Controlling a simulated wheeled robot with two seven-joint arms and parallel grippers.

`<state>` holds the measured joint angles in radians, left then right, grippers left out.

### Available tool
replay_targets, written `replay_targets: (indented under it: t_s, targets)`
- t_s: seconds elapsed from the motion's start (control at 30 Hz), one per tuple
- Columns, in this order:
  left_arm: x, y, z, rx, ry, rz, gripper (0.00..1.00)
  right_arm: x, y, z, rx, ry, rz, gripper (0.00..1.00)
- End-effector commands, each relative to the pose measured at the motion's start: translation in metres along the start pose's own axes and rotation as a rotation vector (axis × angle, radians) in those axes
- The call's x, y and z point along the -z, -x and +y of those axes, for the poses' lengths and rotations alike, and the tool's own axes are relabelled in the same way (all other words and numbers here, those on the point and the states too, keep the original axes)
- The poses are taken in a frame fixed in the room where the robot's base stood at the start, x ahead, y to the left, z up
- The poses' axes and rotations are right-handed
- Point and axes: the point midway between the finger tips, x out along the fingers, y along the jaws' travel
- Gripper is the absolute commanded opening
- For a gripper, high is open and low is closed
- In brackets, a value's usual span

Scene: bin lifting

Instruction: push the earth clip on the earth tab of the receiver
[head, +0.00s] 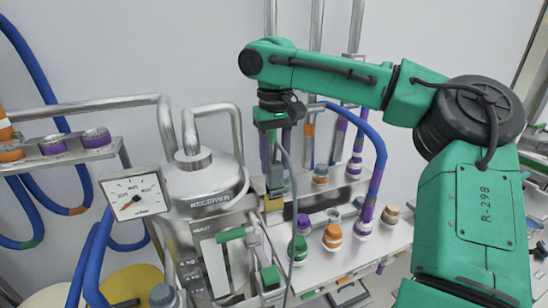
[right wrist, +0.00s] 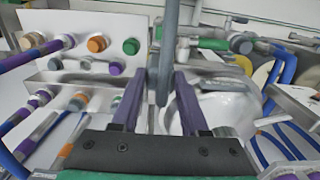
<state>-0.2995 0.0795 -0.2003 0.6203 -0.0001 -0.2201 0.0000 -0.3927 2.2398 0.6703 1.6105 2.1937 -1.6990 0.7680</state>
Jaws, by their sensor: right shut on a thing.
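The receiver (head: 205,185) is a steel vessel with a lettered front, at the centre of the head view. My right gripper (head: 274,168) points down just to its right, with its purple fingers shut on a small grey piece, which I take as the earth clip (head: 275,184). A thin grey cable hangs past it. A yellow patch (head: 273,204) lies directly below the clip, perhaps at the earth tab; whether they touch is unclear. In the right wrist view the grey cable (right wrist: 168,50) crosses between the fingers and hides the clip's tip. My left gripper is out of view.
A dial gauge (head: 135,193) stands left of the receiver. Capped ports, one with an orange cap (head: 332,236), and a blue hose (head: 375,160) are close on the right. Green handles (head: 231,235) stick out in front. Steel pipes run behind.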

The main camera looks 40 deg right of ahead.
Motion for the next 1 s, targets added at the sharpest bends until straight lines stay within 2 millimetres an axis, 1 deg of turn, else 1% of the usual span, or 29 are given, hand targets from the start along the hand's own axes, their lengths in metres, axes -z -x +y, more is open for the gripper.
replay_targets:
  t_s: [0.17,0.53,1.0]
  targets:
    - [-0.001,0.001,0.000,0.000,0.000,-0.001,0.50,0.000,0.001,0.000,0.000,0.000,0.001,0.00]
    - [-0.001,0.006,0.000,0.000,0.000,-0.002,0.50,0.001,-0.009,-0.001,0.001,0.001,0.001,0.00]
    - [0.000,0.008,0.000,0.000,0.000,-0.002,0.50,0.001,-0.013,0.000,0.000,0.000,0.000,0.00]
